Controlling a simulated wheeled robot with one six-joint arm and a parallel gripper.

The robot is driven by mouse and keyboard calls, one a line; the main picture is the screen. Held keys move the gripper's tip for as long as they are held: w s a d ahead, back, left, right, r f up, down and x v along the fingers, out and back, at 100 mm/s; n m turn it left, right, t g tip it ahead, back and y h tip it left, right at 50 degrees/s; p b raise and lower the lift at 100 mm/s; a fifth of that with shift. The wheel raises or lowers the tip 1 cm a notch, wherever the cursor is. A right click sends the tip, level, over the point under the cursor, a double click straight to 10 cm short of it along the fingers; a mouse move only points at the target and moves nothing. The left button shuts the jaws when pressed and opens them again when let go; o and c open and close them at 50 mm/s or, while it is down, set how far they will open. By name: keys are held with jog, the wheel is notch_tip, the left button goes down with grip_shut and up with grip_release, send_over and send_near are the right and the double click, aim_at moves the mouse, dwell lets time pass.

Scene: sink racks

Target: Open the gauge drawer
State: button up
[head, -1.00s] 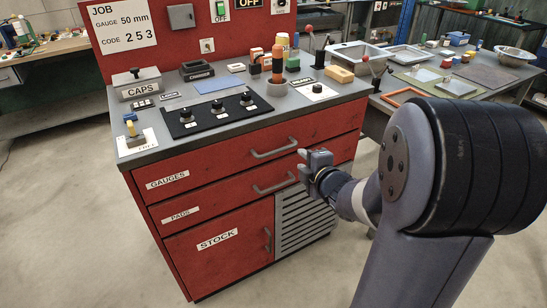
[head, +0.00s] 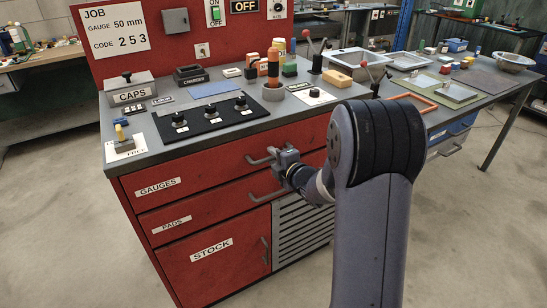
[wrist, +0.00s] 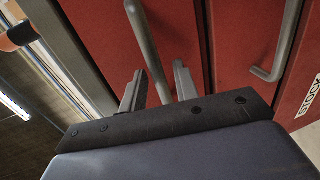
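The gauge drawer (head: 215,174) is the red top drawer with the GAUGES label (head: 159,187); its front looks flush with the cabinet. Its grey bar handle (head: 259,160) is partly hidden by my gripper in the head view. My gripper (head: 279,157) is at the right end of this handle. In the wrist view, my gripper's two fingers (wrist: 160,88) are apart, with the handle bar (wrist: 148,45) running between them. I see a gap at each side of the bar, so the fingers are open around it.
The PADS drawer (head: 190,219) lies just below, and its handle (head: 266,192) sits close under my gripper; it also shows in the wrist view (wrist: 279,40). The STOCK door (head: 200,270) is lower. The grey worktop (head: 215,135) above carries knobs, blocks and boxes. Floor in front is free.

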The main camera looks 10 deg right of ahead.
jog(key=shift+w+a, duration=0.15)
jog(key=shift+w, duration=0.15)
jog(key=shift+c, duration=0.2)
grip_shut()
